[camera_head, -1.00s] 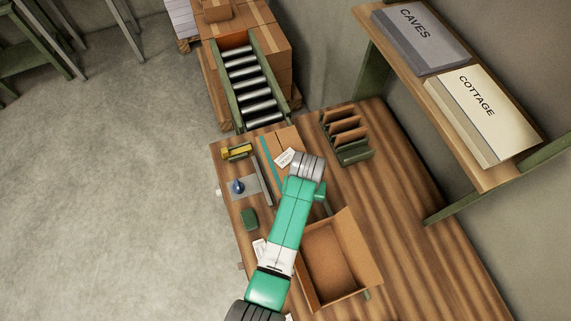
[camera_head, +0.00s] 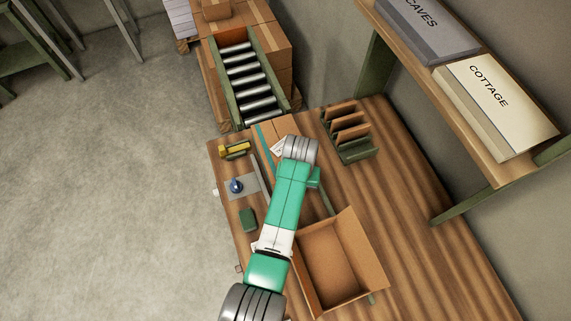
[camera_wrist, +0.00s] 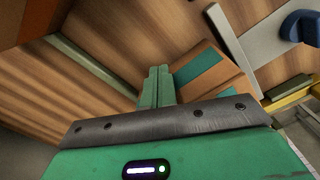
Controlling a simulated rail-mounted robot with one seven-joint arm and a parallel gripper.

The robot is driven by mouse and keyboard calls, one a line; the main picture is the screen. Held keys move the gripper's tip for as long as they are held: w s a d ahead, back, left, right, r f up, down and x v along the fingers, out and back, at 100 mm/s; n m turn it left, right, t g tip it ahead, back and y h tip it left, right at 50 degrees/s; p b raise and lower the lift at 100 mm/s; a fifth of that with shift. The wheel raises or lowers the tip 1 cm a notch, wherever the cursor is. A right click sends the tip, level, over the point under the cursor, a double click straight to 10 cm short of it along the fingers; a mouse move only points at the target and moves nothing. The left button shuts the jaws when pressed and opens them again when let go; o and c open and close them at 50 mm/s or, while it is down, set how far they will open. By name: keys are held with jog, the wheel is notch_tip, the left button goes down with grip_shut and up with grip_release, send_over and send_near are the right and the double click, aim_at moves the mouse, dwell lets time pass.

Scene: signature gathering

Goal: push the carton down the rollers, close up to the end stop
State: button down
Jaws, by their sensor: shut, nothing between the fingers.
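The carton (camera_head: 284,127) is brown with a teal stripe and a white label. In the head view it lies on the wooden bench top at the near end of the roller track (camera_head: 250,82), partly hidden by my arm. The track's metal rollers are bare, and an orange-brown board (camera_head: 231,41) closes its far end. My gripper's fingers are hidden below my wrist in the head view. In the wrist view my gripper (camera_wrist: 155,74) is shut and empty, its green fingers right beside the carton (camera_wrist: 222,88); I cannot tell for certain whether they touch.
A green rack (camera_head: 352,148) is to the right. A yellow tool (camera_head: 234,150), a blue-knobbed item (camera_head: 236,186) and a green block (camera_head: 248,219) line the left edge. A shelf (camera_head: 450,72) overhangs the right.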

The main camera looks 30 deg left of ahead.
aim_at(278, 138)
jog(key=w+a+b, duration=0.1)
jog(key=a+b, duration=0.1)
jog(key=w+a+b, duration=0.1)
jog(key=a+b, duration=0.1)
jog(key=w+a+b, duration=0.2)
jog(key=b, duration=0.1)
jog(key=shift+w+f, duration=0.1)
jog(key=shift+f, duration=0.1)
jog(key=a+b, duration=0.1)
jog(key=w+a+b, duration=0.1)
jog(key=b, duration=0.1)
jog(key=shift+w+a+b, duration=0.2)
jog(key=shift+w+b, duration=0.1)
jog(key=w+a+b, duration=0.1)
jog(key=b, duration=0.3)
jog(key=w+a+b, duration=0.1)
jog(key=a+b, duration=0.1)
jog(key=b, duration=0.2)
jog(key=shift+w+a, duration=0.3)
jog(key=shift+w, duration=0.05)
jog(key=shift+w+a+b, duration=0.15)
jog(key=shift+a+b, duration=0.15)
jog(key=shift+b, duration=0.55)
jog(key=shift+a+r, duration=0.1)
jog(key=shift+r, duration=0.15)
